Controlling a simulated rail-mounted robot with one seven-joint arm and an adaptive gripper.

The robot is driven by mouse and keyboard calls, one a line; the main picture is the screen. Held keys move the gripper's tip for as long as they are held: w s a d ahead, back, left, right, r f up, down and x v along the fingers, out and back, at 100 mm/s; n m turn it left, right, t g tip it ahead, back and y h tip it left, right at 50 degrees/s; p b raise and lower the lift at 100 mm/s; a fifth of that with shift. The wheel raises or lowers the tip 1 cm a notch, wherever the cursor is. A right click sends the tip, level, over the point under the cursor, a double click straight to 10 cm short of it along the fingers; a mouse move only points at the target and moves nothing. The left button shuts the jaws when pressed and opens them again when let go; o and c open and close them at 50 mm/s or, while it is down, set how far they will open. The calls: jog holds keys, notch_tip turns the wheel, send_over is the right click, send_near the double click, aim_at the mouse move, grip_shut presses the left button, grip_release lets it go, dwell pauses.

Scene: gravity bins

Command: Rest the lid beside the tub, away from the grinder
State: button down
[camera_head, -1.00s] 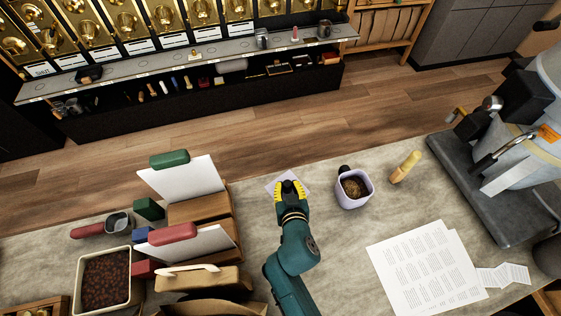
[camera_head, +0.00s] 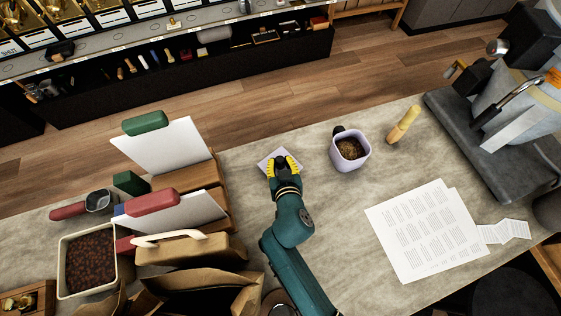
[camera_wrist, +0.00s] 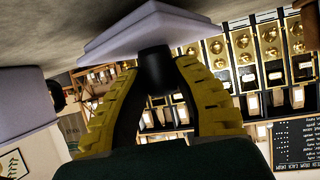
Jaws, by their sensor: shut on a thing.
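The lid (camera_head: 265,161) is a flat lavender square with a black knob. My gripper (camera_head: 281,165) is shut on the knob, and its yellow fingers hide part of the lid. In the wrist view the lid (camera_wrist: 120,30) lies flat along the grey counter, with the knob between the fingers; I cannot tell if it touches. The lavender tub (camera_head: 350,163) stands upright and open to the right of the lid, with brown grounds inside and a clear gap between them. The tub's side also shows in the wrist view (camera_wrist: 20,105). The grinder (camera_head: 510,105) stands at the far right.
Printed papers (camera_head: 425,228) lie at front right. Boxes with white cards (camera_head: 165,150), a bean tray (camera_head: 63,280) and a scoop (camera_head: 98,202) crowd the left. The counter (camera_head: 335,220) is bare below the tub.

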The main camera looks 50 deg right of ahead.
jog(key=shift+f+b, duration=0.4)
jog(key=shift+f, duration=0.1)
dwell(0.5)
jog(key=c, duration=0.8)
grip_release()
jog(key=shift+s, duration=0.1)
jog(key=v, duration=1.1)
jog(key=shift+s+a+r, duration=0.2)
jog(key=shift+s+a, duration=0.05)
jog(key=shift+a, duration=0.05)
